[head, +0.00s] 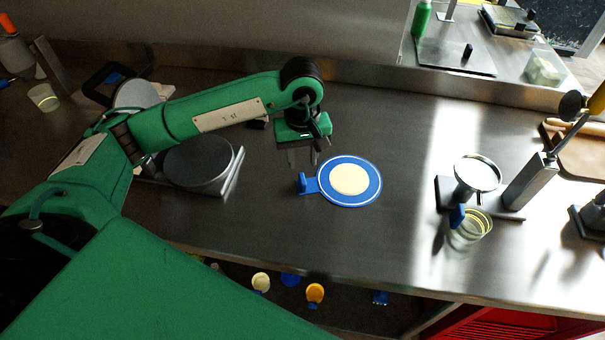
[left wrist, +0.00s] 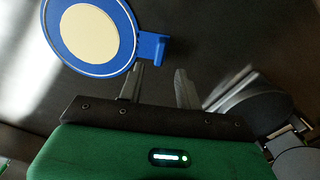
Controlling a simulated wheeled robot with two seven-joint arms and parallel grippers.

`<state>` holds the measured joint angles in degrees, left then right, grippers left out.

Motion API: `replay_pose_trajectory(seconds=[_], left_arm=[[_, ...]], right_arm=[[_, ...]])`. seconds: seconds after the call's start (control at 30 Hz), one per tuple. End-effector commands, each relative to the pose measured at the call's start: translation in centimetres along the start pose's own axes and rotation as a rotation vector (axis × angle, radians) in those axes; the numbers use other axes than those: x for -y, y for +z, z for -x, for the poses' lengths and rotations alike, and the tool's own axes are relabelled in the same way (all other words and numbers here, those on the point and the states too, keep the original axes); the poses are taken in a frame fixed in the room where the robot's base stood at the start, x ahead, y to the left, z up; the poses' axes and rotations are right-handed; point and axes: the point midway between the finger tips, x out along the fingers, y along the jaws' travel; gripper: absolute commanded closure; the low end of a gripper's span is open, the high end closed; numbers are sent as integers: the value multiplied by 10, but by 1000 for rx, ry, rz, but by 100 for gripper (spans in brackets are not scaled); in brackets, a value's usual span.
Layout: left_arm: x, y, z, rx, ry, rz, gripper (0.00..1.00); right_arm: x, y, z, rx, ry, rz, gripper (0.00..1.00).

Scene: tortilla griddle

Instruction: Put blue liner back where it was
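The blue liner (head: 374,193) is a flat round blue disc with a pale edge and a blue tab (head: 302,183) standing at its left side. It lies on the steel counter with a cream tortilla (head: 349,179) on it. My left gripper (head: 303,163) hangs just behind and above the tab, its fingers pointing down. In the left wrist view the fingers (left wrist: 158,84) are apart with nothing between them, and the liner (left wrist: 127,58) with its tab (left wrist: 155,47) lies beyond them. My right gripper is not in view.
A round press or griddle plate (head: 198,164) sits left, under my left arm. A stand with a round funnel-like top (head: 477,172) and a clear cup (head: 471,228) stand at right. Counter (head: 330,240) around the liner is clear. Several small items lie on a shelf below the front edge.

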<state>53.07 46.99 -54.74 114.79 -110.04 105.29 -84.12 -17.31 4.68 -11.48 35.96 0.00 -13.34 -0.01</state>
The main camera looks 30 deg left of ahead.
Motion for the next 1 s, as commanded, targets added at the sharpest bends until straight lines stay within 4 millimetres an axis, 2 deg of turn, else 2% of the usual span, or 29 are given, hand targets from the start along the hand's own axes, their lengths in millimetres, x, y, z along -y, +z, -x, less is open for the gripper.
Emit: replay_pose_trajectory(seconds=[0.1,0.3,0.87,1.0], left_arm=[[0,-1,20,-4,3,0,65],[0,0,40,0,1,1,65],[0,0,44,1,0,0,65],[0,0,56,0,1,0,65]], right_arm=[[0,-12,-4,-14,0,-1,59],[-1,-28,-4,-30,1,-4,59],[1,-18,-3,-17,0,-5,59],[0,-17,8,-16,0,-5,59]])
